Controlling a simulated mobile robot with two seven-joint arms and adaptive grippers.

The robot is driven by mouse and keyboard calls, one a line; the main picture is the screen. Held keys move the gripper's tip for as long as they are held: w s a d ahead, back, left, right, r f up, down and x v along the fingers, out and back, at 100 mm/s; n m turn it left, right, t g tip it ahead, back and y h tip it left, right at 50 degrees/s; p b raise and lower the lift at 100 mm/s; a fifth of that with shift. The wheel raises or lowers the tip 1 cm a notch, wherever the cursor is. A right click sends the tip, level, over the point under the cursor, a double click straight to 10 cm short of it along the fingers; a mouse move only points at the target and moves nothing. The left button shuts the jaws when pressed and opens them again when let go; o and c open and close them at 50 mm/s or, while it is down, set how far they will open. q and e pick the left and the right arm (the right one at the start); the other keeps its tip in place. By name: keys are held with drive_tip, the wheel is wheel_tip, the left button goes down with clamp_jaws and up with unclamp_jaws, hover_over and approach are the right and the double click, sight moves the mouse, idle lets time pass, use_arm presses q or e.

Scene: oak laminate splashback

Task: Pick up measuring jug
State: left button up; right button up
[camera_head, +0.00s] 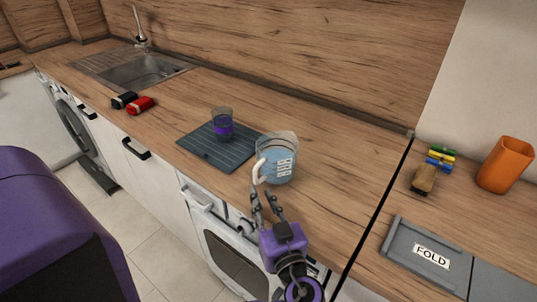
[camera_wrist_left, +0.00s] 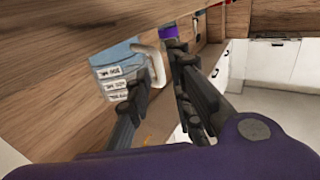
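The light blue measuring jug (camera_head: 283,160) stands upright on the wooden counter, right of a dark grooved mat. It has a clear upper part, white label marks and a white handle (camera_head: 259,170) on its near left side. My left gripper (camera_head: 263,194) is just in front of the jug, below the handle in the head view. Its fingers are apart. In the left wrist view the jug (camera_wrist_left: 116,68) is at upper left and its handle (camera_wrist_left: 153,62) shows between the fingertips; I cannot tell whether they touch it. My right gripper is not in view.
A glass with purple contents (camera_head: 222,125) stands on the mat (camera_head: 205,152). Red (camera_head: 140,105) and black (camera_head: 124,99) items lie near the sink (camera_head: 140,72). On the right are an orange cup (camera_head: 506,165), a sponge-like item (camera_head: 424,178) and a grey "FOLD" tray (camera_head: 397,245).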

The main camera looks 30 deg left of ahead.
sight(256, 182)
use_arm(q)
drive_tip(key=shift+w+a, duration=0.15)
drive_tip(key=shift+a, duration=0.05)
drive_tip(key=shift+w+a+r, duration=0.1)
drive_tip(key=shift+a+r, duration=0.05)
drive_tip(key=shift+r, duration=0.05)
drive_tip(key=shift+p+x, duration=0.45)
drive_tip(key=shift+x, duration=0.3)
drive_tip(key=p+x, duration=0.1)
drive_tip(key=x, duration=0.3)
drive_tip(key=shift+w+a+r+p, duration=0.15)
drive_tip(key=shift+w+p, duration=0.25)
drive_tip(key=shift+w, duration=0.05)
drive_tip(key=shift+w+a, duration=0.15)
drive_tip(key=shift+a, duration=0.1)
drive_tip(key=shift+f, duration=0.25)
drive_tip(key=shift+c, duration=0.4)
clamp_jaws()
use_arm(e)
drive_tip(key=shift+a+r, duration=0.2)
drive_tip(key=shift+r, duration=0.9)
